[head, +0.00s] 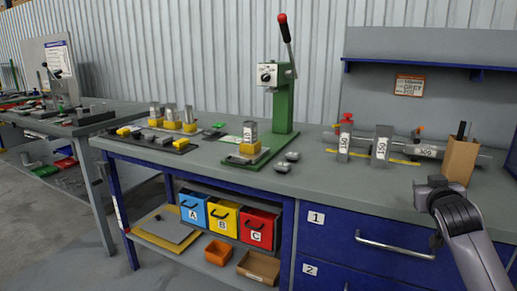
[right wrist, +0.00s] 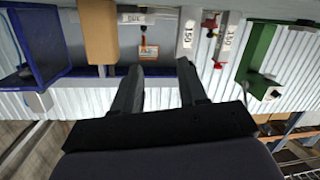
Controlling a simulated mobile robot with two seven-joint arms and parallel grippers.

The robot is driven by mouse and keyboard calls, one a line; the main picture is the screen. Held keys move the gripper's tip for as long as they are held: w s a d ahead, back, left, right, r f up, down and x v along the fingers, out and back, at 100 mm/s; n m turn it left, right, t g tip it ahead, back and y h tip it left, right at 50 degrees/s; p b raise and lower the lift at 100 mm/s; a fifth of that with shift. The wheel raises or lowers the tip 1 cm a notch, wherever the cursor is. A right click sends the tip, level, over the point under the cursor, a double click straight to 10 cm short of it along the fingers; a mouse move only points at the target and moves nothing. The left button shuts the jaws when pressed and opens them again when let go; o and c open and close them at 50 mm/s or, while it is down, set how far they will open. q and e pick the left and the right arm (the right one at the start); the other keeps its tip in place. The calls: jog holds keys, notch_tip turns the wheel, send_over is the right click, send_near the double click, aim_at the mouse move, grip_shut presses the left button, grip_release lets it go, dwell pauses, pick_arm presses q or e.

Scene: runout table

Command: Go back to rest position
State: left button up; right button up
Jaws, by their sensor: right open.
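My right gripper (right wrist: 158,80) shows in the right wrist view with its two fingers apart and nothing between them. In the head view my right arm comes in at the lower right, with the right gripper (head: 437,184) over the right end of the workbench (head: 330,185), left of and in front of a brown box (head: 461,160). Its fingertips are hard to make out there. My left gripper is in neither view.
A green lever press (head: 283,110) stands at the bench's middle back. Metal blocks marked 150 (head: 381,145) stand right of it. Yellow-based pieces (head: 188,124) sit on a dark tray at left. Blue drawers (head: 365,240) are below. The bench's front right is clear.

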jog(key=s+a+f+n+g+y+p, duration=0.1)
jog(key=s+a+f+n+y+p, duration=0.15)
jog(key=s+a+f, duration=0.5)
jog(key=s+a+f+n+g+y+p, duration=0.1)
jog(key=s+a+f+y+p, duration=0.25)
jog(key=f, duration=0.75)
jog(key=s+a+f+y+p, duration=0.1)
jog(key=s+a+f, duration=0.1)
jog(key=s+a, duration=0.2)
jog(key=s+a+f+g+p, duration=0.1)
jog(key=s+a, duration=0.3)
jog(key=s, duration=0.7)
jog(key=s+a+f+g+y+p, duration=0.1)
jog(key=s+a+f, duration=0.3)
jog(key=s, duration=0.3)
jog(key=shift+s+a+n+y, duration=0.25)
jog(key=shift+a+n+y, duration=0.05)
jog(key=shift+a+n, duration=0.1)
jog(key=shift+f+g, duration=0.1)
jog(key=shift+g, duration=0.2)
